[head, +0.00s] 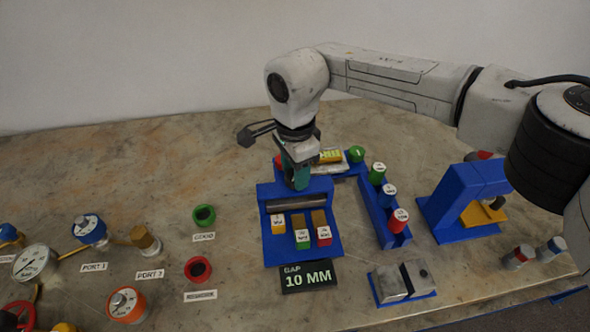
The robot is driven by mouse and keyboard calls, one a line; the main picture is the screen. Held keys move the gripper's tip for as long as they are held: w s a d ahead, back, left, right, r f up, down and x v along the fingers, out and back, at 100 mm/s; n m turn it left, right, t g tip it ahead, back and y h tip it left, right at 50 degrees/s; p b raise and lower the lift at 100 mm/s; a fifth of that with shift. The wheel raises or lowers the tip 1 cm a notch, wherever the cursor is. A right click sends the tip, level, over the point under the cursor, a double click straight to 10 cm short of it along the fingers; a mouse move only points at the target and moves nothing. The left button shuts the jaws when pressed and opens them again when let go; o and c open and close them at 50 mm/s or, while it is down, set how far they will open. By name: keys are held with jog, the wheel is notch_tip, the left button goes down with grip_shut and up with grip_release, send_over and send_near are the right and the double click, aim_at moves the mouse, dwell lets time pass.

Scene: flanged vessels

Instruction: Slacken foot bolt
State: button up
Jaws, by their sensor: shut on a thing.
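My gripper (297,180) points down at the back of a blue fixture (270,245) near the middle of the table. It is shut on a teal-green piece (299,170), whose lower end meets or passes behind the fixture's back edge; I cannot tell which. The fixture carries a dark horizontal roller (300,202) and several small blocks with white, lettered tops. A black display (307,276) in front reads "GAP 10 MM". I cannot make out a foot bolt; it may be hidden by the gripper or the fixture.
Right of the fixture stand a blue rack (377,215) with coloured caps, a blue stand (465,200) and a grey metal block (403,281). Green (204,215) and red (198,269) cups sit left, with gauges (35,263) beyond. The back left table is clear.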

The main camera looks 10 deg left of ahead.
jog(key=n, duration=0.4)
jog(key=shift+n+b, duration=0.3)
dwell(0.4)
jog(key=o, duration=1)
jog(key=shift+o, duration=0.2)
notch_tip(320, 180, up, 11)
jog(key=shift+b, duration=0.3)
jog(key=shift+f, duration=0.1)
